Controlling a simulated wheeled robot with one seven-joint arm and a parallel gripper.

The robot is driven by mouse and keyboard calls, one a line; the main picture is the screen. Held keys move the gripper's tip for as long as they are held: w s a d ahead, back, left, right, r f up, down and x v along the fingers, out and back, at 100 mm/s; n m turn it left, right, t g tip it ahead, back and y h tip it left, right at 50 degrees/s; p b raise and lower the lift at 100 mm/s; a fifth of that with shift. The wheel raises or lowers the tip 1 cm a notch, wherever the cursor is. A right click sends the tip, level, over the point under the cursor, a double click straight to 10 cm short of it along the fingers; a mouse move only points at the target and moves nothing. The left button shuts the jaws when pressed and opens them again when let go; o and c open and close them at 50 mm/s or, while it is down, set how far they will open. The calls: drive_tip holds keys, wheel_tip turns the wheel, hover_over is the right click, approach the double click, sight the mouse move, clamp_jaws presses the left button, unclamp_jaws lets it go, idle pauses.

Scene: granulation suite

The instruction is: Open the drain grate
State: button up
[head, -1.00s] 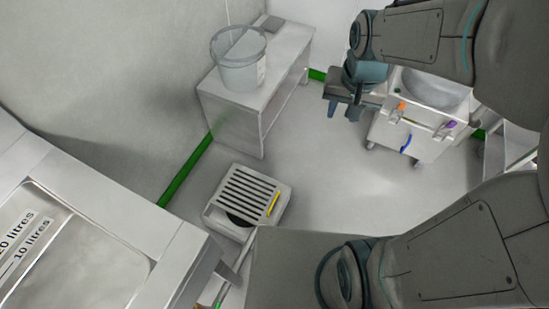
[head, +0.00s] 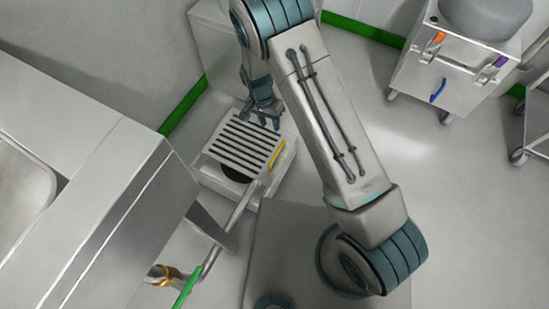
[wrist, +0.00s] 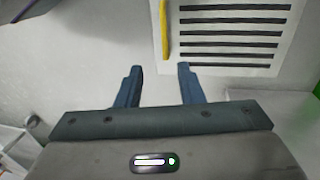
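The drain grate (head: 243,146) is a pale slotted plate on a low box-like drain (head: 284,163) on the floor, with a yellow handle (head: 277,155) along its right side. A dark opening shows under its near edge. In the wrist view the slotted grate (wrist: 232,50) is at the top right and the yellow handle (wrist: 165,30) at the top centre. My gripper (wrist: 156,72) is open and empty, its two blue fingers apart and short of the handle. In the head view my gripper (head: 262,116) is at the grate's far edge; whether it touches cannot be told.
A steel cabinet or basin (head: 90,200) stands at the left. A pipe (head: 228,228) runs from the drain toward a brass fitting (head: 163,275). A wheeled cart (head: 450,75) with coloured handles is at the upper right. The floor right of my arm is clear.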

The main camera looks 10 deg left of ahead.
sight(275, 154)
drive_tip(key=f+b, duration=0.2)
drive_tip(key=f, duration=0.3)
drive_tip(key=s+d+f+b, duration=0.1)
drive_tip(key=f, duration=0.5)
drive_tip(key=f+b, duration=0.2)
drive_tip(key=f, duration=0.4)
drive_tip(key=shift+s+d+f+b, duration=0.2)
drive_tip(key=shift+d+b, duration=0.1)
drive_tip(key=shift+d, duration=0.1)
clamp_jaws()
